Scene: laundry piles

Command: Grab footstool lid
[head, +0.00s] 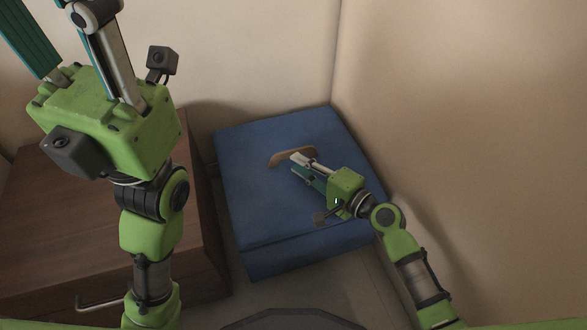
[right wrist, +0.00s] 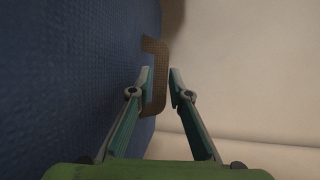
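The footstool (head: 245,258) is a blue, fabric-covered block in the corner between two walls. Its blue lid (head: 250,190) has a brown strap handle (head: 284,157) on top. My right gripper (head: 294,163) is over the lid at the handle. In the right wrist view the handle (right wrist: 155,50) arches out from the blue surface (right wrist: 70,70), and my right gripper's fingers (right wrist: 160,82) are apart with the strap between them; contact is not clear. My left gripper is raised at the upper left of the head view, its fingertips cut off by the frame's top edge.
A brown wooden cabinet (head: 100,215) with a metal handle (head: 98,304) stands left of the footstool, under my left arm. A beige wall (head: 480,130) rises close on the right. A little floor (head: 310,295) shows in front of the footstool.

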